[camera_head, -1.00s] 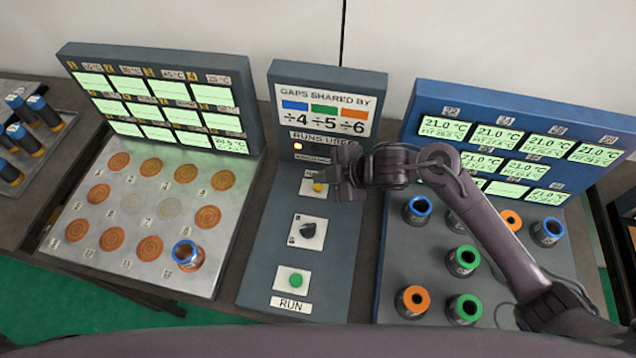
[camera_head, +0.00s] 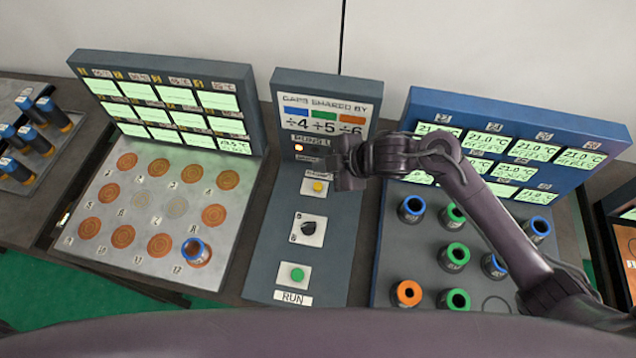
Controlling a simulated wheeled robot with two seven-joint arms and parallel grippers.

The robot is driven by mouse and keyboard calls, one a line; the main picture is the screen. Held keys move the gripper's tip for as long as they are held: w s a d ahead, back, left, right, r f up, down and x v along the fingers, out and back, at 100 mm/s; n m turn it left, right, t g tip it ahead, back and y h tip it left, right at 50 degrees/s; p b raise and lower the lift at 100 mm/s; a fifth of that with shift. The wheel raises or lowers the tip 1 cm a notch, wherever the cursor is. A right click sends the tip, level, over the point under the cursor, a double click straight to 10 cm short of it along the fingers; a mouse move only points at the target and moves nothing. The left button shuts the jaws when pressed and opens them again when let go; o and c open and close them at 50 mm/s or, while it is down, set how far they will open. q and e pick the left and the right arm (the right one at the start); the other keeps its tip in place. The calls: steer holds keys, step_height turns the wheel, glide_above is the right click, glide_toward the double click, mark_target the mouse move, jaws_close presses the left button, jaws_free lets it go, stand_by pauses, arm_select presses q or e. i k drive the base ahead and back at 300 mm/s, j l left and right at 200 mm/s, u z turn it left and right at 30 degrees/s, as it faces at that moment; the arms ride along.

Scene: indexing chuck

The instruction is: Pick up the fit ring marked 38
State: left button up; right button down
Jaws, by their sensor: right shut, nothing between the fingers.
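Several dark cylindrical rings with coloured tops stand on the blue-backed panel at right. I see blue-topped ones at the back left (camera_head: 411,209), back right (camera_head: 537,230) and beside my arm (camera_head: 494,266). Green-topped ones are at the back (camera_head: 453,216), middle (camera_head: 454,257) and front (camera_head: 457,300). An orange-topped one (camera_head: 407,294) is front left. Their markings are too small to read, so I cannot tell which is 38. My right gripper (camera_head: 343,164) is shut and empty above the middle console, left of these rings. My right arm crosses and hides part of the panel. My left gripper is out of view.
The middle console (camera_head: 345,255) has a yellow button (camera_head: 317,187), a black knob (camera_head: 316,236) and a green RUN button (camera_head: 297,274). At left, a plate (camera_head: 105,245) has copper-coloured discs and one blue-topped cylinder (camera_head: 195,251).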

mark_target(187, 248)
steer(key=k, duration=1.5)
